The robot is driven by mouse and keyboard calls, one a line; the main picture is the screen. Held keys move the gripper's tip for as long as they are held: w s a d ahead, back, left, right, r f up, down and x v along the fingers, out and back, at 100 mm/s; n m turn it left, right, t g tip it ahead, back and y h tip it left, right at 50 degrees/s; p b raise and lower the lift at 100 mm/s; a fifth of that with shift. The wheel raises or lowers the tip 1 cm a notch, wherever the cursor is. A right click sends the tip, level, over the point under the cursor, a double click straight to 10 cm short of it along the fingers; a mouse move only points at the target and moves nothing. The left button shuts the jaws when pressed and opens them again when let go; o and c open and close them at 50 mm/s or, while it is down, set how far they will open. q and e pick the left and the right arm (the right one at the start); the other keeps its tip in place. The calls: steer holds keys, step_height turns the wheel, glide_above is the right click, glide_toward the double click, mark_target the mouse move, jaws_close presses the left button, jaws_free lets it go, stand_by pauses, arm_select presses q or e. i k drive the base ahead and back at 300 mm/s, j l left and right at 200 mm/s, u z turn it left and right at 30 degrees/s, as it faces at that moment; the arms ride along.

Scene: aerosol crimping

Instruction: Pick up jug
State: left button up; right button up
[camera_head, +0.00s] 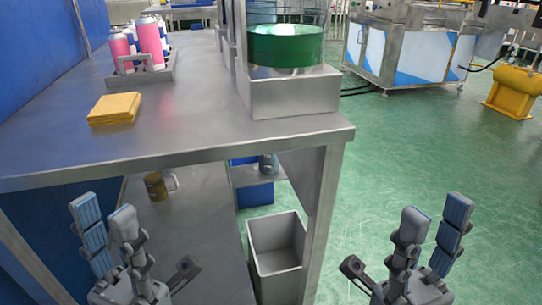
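A small brownish-gold vessel (155,187) with a pale handle on its right side stands on the lower shelf under the steel table. It looks like the jug, but it is small in view and I cannot be sure. My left gripper (104,208) is at the lower left, fingers pointing up and apart, with nothing between them. It appears in the picture below and left of the vessel, apart from it. My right gripper (436,208) is at the lower right over the green floor, also open and empty, far from the vessel.
The steel table (200,140) overhangs the lower shelf (200,232). On top are a folded yellow cloth (115,108), a rack of pink cans (150,40) and a green round basin (285,46). A grey bin (276,238) stands beside the table leg.

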mark_target(269, 164)
steer(key=i+l+u, duration=0.15)
steer(key=l+u, duration=0.3)
steer(key=l, duration=0.35)
steer(key=l+u, duration=0.45)
steer(key=l, duration=0.3)
steer(key=l+u, duration=0.45)
steer(key=l, duration=0.4)
steer(key=i+l+u, duration=0.15)
steer(key=l+u, duration=0.3)
steer(key=l, duration=0.3)
steer(key=l+u, duration=0.4)
steer(key=l, duration=0.4)
steer(key=i+l, duration=0.05)
